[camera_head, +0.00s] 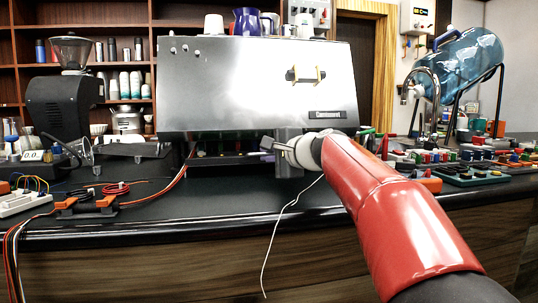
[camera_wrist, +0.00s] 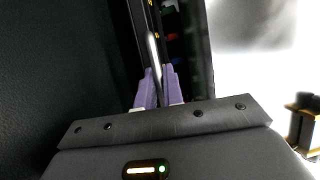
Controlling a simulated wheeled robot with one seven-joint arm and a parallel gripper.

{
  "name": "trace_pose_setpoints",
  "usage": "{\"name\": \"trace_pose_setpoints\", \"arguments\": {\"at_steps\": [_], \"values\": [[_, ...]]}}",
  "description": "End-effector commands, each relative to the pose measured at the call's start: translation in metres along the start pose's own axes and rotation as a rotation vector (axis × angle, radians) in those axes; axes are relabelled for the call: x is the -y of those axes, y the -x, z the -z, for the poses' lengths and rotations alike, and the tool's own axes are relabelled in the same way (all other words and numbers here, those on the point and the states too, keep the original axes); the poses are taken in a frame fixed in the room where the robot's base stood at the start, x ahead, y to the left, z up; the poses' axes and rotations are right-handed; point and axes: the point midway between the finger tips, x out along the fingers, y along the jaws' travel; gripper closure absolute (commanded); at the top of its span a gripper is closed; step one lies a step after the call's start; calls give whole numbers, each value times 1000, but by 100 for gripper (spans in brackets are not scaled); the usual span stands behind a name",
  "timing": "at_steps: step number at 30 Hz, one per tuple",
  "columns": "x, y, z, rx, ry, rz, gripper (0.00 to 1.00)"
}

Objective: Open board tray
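The board tray (camera_head: 225,160) is a dark, low slot under the large silver brewer housing (camera_head: 250,85). Its dark edge runs up the wrist view (camera_wrist: 143,22), with coloured parts showing beside it. A thin metal bar handle (camera_wrist: 152,48) stands out from the tray front. My gripper (camera_head: 264,150) is at the tray front, right of its middle. In the wrist view, its two purple fingers (camera_wrist: 158,72) stand one on each side of the bar, close to it. Whether both press on it is unclear. The tray's inside is mostly hidden.
A dark counter (camera_head: 230,205) is fairly clear in front of the brewer. Cables and an orange-ended fixture (camera_head: 88,206) lie at left. Boards with coloured parts (camera_head: 465,173) lie at right. A thin white cord (camera_head: 280,225) hangs over the counter edge below my gripper.

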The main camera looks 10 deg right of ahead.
Motion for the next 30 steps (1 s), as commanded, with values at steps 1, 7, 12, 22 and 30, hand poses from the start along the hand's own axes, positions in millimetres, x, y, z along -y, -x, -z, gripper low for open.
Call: {"name": "trace_pose_setpoints", "arguments": {"at_steps": [1,7,12,22,30], "values": [[0,0,0,0,0,-1,100],[0,0,0,0,0,-1,100],[-2,4,-1,0,0,-1,100],[-17,50,-21,-1,2,1,100],[-28,104,-43,-1,2,0,100]]}}
